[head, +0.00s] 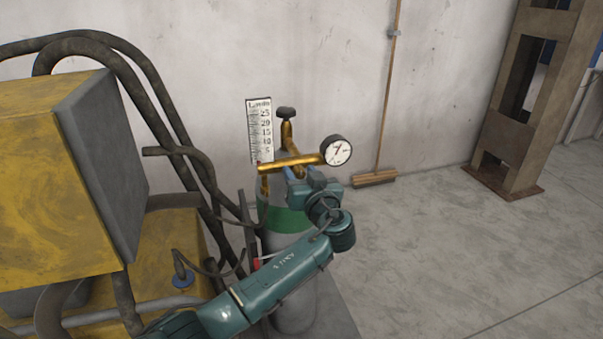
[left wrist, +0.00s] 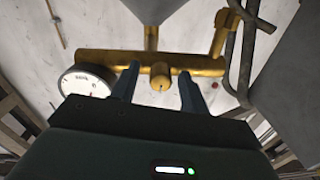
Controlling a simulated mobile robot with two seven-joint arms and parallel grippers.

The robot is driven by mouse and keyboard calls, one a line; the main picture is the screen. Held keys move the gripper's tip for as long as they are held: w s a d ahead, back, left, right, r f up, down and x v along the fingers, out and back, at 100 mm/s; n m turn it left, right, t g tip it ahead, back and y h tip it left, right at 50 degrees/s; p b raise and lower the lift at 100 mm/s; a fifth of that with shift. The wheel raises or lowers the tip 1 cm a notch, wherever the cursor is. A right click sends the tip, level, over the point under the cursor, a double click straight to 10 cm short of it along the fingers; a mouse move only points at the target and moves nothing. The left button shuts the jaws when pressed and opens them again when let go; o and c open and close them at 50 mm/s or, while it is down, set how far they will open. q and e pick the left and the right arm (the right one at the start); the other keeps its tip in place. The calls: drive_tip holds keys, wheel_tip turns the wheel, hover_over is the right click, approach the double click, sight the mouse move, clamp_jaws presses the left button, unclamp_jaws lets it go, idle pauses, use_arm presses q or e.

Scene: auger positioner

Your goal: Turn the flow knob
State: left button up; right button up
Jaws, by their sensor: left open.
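A brass regulator bar (head: 290,161) crosses the top of a grey gas cylinder with a green band (head: 283,219). A round white gauge (head: 336,150) sits at its right end, and a tall flow scale (head: 259,130) stands at its left. In the left wrist view, a short round brass knob (left wrist: 160,77) sticks out from the middle of the bar (left wrist: 105,58). My left gripper (left wrist: 159,88) is open, with one finger on each side of this knob; contact cannot be told. In the head view, my left gripper (head: 298,173) hides the knob. My right gripper is not in view.
A black handwheel (head: 286,113) tops a brass stem behind the bar. A yellow and grey machine (head: 60,180) with thick dark hoses (head: 150,95) stands close on the left. A broom (head: 374,179) leans on the wall. The floor on the right (head: 450,250) is clear.

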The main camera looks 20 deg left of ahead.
use_arm(q)
drive_tip(key=shift+c, duration=0.3)
clamp_jaws()
drive_tip(key=shift+m, duration=0.3)
